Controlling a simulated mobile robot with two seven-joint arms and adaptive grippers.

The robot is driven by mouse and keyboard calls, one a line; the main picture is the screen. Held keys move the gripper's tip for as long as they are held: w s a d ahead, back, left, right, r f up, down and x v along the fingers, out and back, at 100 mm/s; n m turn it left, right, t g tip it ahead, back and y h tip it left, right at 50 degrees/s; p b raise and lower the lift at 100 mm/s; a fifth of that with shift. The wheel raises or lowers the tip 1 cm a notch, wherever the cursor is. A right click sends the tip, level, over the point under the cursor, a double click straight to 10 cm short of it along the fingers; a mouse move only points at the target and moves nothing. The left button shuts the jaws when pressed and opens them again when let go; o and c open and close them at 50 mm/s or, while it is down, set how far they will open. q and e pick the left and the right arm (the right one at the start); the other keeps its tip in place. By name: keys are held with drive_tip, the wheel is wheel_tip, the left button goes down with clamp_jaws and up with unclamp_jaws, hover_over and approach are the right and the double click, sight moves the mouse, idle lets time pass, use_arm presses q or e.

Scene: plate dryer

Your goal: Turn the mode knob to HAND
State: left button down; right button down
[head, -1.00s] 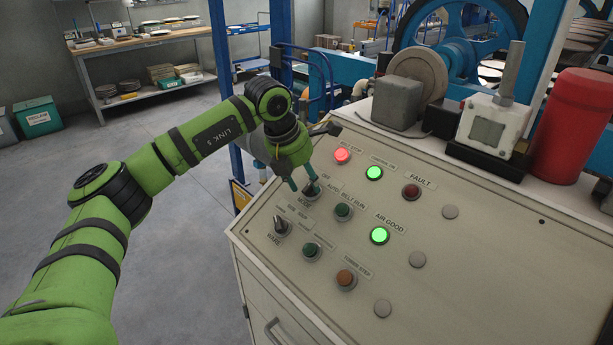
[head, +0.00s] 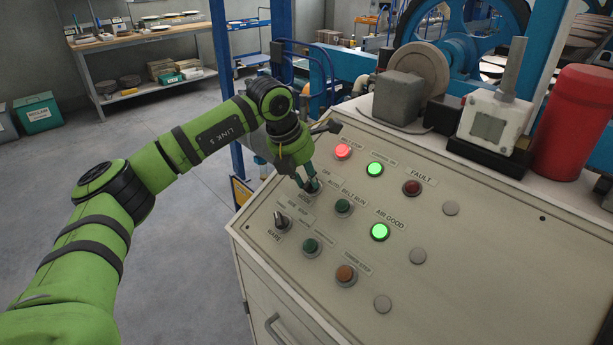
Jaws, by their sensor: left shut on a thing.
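The mode knob (head: 312,187) is a small dark knob on a grey base, on the left part of the sloped beige control panel (head: 440,270). Labels OFF and AUTO show around it, with MODE below; the HAND label is not readable. My left gripper (head: 309,183) reaches in from the left with its teal fingers shut on the mode knob. The fingers hide much of the knob, so I cannot tell exactly where it points. My right gripper is not in view.
A second knob (head: 282,221) sits just below left. A red-lit lamp (head: 343,151), a green-lit lamp (head: 375,169) and a dark green button (head: 343,206) are close by. A red canister (head: 572,125) and a white device (head: 490,128) stand behind the panel.

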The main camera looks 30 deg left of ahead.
use_arm(q)
drive_tip(key=n, duration=0.2)
drive_tip(key=n+b, duration=0.1)
drive_tip(key=n, duration=0.1)
drive_tip(key=shift+s+a+f+h, duration=0.1)
drive_tip(key=shift+a+f+h, duration=0.05)
drive_tip(key=shift+h, duration=0.15)
drive_tip(key=shift+n, duration=2)
drive_tip(key=c, duration=1.1)
unclamp_jaws()
drive_tip(key=v, duration=1.2)
drive_tip(key=shift+a, duration=0.3)
